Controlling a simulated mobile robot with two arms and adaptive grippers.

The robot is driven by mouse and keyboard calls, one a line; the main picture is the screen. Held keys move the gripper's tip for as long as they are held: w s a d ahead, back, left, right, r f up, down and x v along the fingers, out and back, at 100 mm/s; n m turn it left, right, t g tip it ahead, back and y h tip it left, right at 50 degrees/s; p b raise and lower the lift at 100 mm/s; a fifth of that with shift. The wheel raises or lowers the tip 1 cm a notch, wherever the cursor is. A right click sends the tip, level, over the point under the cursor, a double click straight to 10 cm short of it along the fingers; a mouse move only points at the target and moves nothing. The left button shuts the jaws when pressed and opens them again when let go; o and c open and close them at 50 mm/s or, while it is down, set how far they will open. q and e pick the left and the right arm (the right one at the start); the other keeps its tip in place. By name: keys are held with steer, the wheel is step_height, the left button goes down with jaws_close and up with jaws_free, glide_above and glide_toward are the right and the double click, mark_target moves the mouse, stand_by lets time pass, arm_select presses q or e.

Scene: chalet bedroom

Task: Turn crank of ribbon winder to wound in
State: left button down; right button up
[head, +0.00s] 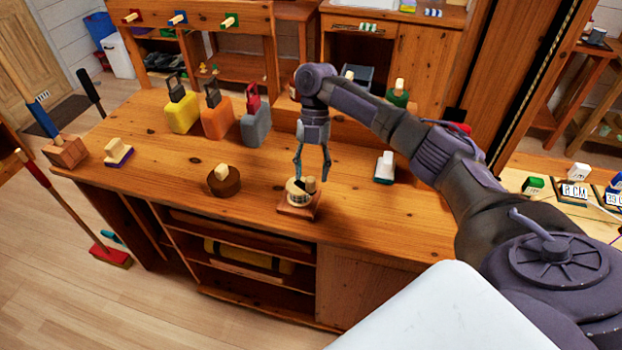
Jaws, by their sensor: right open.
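The ribbon winder (299,201) looks to be the small device on a square reddish-brown wooden base near the front edge of the wooden counter. It has a pale round drum with a dark checked band and a dark part at its upper right; I cannot make out the crank clearly. My right gripper (312,177) points down just above the winder, with its fingers apart around its top. I cannot tell whether the fingers touch it. Nothing is visibly held. My left gripper is not in view.
A round brown block with a pale knob (224,181) stands left of the winder. A white-topped block (384,167) lies to the right. Yellow (182,114), orange (217,120) and grey (255,127) padlock-like blocks stand behind. The counter between them is clear.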

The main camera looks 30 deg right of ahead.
mark_target(311, 177)
steer(key=shift+x, duration=1.5)
steer(key=shift+c, duration=0.2)
jaws_close()
